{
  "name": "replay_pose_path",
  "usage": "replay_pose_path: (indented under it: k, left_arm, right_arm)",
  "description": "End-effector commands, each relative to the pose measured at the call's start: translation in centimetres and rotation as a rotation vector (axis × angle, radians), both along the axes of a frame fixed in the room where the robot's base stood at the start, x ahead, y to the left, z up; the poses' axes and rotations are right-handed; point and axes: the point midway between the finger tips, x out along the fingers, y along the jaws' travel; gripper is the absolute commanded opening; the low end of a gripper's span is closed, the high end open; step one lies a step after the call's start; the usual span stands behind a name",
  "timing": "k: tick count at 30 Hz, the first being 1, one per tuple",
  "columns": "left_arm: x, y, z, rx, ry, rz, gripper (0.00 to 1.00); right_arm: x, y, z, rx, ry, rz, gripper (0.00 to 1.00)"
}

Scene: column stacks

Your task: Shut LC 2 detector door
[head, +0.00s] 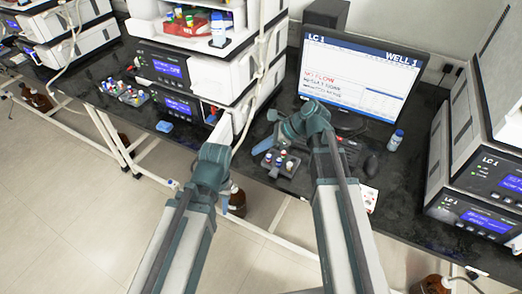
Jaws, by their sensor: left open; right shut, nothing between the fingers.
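A stack of white and dark modules (203,78) stands left of the monitor; I cannot read an LC 2 label on it. A narrow white panel (223,129) stands out at its lower right front, seemingly an open door; its hinge side is unclear. My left gripper (212,158) is just below and in front of this panel, open; its fingers are mostly hidden and I cannot tell if they touch it. My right gripper (264,145) is shut and empty, right of the panel and above a small vial tray (284,164).
A monitor (358,78) marked LC 1 stands at the back, with a keyboard, a mouse (371,166) and a blue-capped bottle (396,140) nearby. The LC 1 stack (484,180) is at the right. A vial rack (124,91) and blue block (164,126) lie left. Brown bottles (237,201) stand below the bench.

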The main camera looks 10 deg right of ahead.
Motion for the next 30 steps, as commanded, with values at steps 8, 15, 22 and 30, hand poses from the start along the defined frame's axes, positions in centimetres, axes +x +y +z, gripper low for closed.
replay_pose_path:
  k: [8, 15, 22, 30]
  left_arm:
    - [0.0, 0.0, -4.5, 0.000, 0.000, 0.000, 0.41]
    - [0.0, 0.0, -4.2, 0.000, 0.000, 0.000, 0.41]
    - [0.0, 0.0, -4.2, 0.000, 0.000, 0.000, 0.41]
    - [0.0, 0.0, -4.2, 0.000, 0.000, 0.000, 0.41]
  right_arm:
    - [1.0, 3.7, -4.5, -0.001, 0.000, 0.002, 0.00]
    - [1.8, 6.7, -4.2, -0.001, -0.001, 0.003, 0.00]
    - [2.1, 7.8, -4.2, -0.001, -0.001, 0.000, 0.00]
    - [2.1, 7.8, -4.2, -0.001, -0.001, 0.000, 0.00]
